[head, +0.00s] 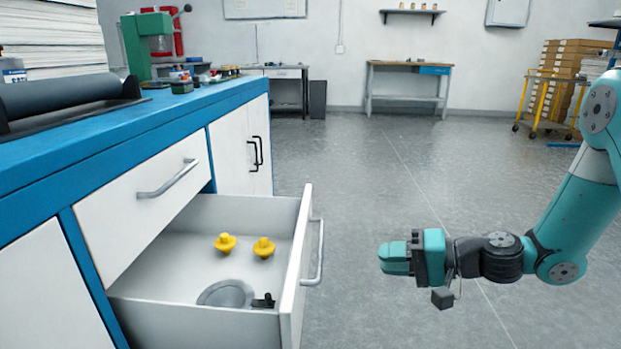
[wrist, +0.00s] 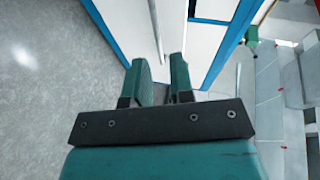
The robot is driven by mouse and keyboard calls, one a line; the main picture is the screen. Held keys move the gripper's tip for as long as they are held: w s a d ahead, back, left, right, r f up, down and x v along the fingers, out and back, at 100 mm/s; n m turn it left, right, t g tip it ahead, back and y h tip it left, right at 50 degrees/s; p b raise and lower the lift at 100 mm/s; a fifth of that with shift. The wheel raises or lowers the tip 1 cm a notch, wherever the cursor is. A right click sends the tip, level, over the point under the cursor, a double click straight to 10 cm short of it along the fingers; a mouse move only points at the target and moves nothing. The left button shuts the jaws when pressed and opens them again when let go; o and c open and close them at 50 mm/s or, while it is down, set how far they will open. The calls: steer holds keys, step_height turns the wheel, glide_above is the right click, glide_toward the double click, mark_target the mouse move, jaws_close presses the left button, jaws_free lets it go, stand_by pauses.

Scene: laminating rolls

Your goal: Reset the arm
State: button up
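My gripper (head: 386,258) is in the air over the open floor, to the right of the pulled-out drawer and pointing left toward it. It is apart from the drawer and its handle. In the wrist view my gripper (wrist: 160,68) has its two teal fingers a little apart, with nothing between them. My teal arm (head: 578,220) reaches in from the right edge, bent at the elbow.
The open white drawer (head: 292,285) holds two yellow knobbed pieces (head: 225,243), a grey disc (head: 227,293) and a small black part (head: 263,301). The blue-edged counter (head: 135,135) carries a dark roller (head: 60,95). The floor (head: 400,170) behind my gripper is clear.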

steer(key=s+a+r+n+g+h, duration=0.2)
steer(key=s+a+r+n+g, duration=0.15)
steer(key=s, duration=0.25)
steer(key=s+a+r+n+g+h, duration=0.3)
steer(key=s+a+r+n, duration=0.1)
steer(key=s, duration=0.3)
steer(key=s+d+r+n+h+p, duration=0.1)
steer(key=s+d+r+h, duration=0.1)
steer(key=s, duration=0.4)
steer(key=s+d+r+n+h+p, duration=0.1)
steer(key=s+d+r+n+h, duration=0.15)
steer(key=s, duration=0.35)
step_height(320, 180, up, 37)
steer(key=p, duration=3.7)
steer(key=shift+w+a+m, duration=0.3)
steer(key=shift+w+m, duration=0.1)
steer(key=shift+w, duration=0.05)
